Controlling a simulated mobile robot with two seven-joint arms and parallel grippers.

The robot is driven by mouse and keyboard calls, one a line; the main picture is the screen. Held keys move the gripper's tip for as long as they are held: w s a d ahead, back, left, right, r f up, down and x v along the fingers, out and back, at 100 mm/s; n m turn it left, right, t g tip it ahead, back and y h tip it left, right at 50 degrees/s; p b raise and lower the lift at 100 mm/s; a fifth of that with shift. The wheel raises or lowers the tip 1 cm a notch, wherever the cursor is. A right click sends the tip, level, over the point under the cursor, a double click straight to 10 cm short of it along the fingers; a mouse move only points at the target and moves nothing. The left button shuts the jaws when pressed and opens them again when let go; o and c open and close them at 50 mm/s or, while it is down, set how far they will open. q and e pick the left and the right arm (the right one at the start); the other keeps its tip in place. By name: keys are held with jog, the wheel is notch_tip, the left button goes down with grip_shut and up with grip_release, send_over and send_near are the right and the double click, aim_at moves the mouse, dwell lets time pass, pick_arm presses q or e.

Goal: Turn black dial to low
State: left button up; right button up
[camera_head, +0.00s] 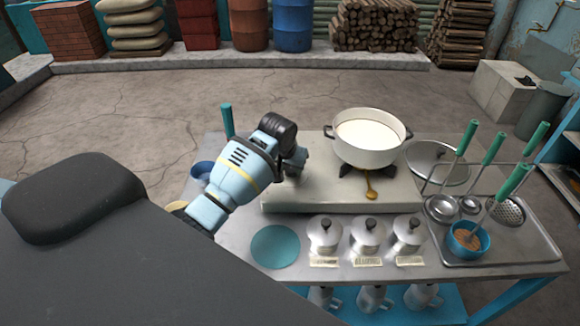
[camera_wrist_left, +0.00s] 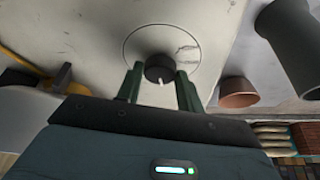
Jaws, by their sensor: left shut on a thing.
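The black dial (camera_wrist_left: 159,68) sits on a round pale plate (camera_wrist_left: 187,48) on a whitish panel in the left wrist view. A white mark on the dial points toward the bottom of that view. The green fingers of my left gripper (camera_wrist_left: 158,84) are on both sides of the dial and shut on it. In the head view my left gripper (camera_head: 295,163) is at the left end of the stove (camera_head: 310,201), and the dial is hidden there. My right gripper is not in view.
Lidded jars (camera_head: 368,233) stand in front. Ladles and a blue bowl (camera_head: 468,245) are on a tray at right.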

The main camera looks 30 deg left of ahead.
pick_arm(q)
jog(key=shift+n, duration=0.3)
jog(key=n, duration=0.1)
jog(key=n+y, duration=0.1)
jog(key=n, duration=0.1)
jog(key=shift+d+g, duration=0.25)
jog(key=shift+g, duration=0.05)
jog(key=shift+w+n+g+y, duration=0.15)
jog(key=shift+n+y, duration=0.25)
jog(key=shift+n, duration=0.6)
jog(key=shift+n+g+y, duration=0.25)
jog(key=shift+n+y, duration=0.15)
jog(key=shift+n, duration=0.6)
jog(key=o, duration=1)
jog(key=v, duration=0.8)
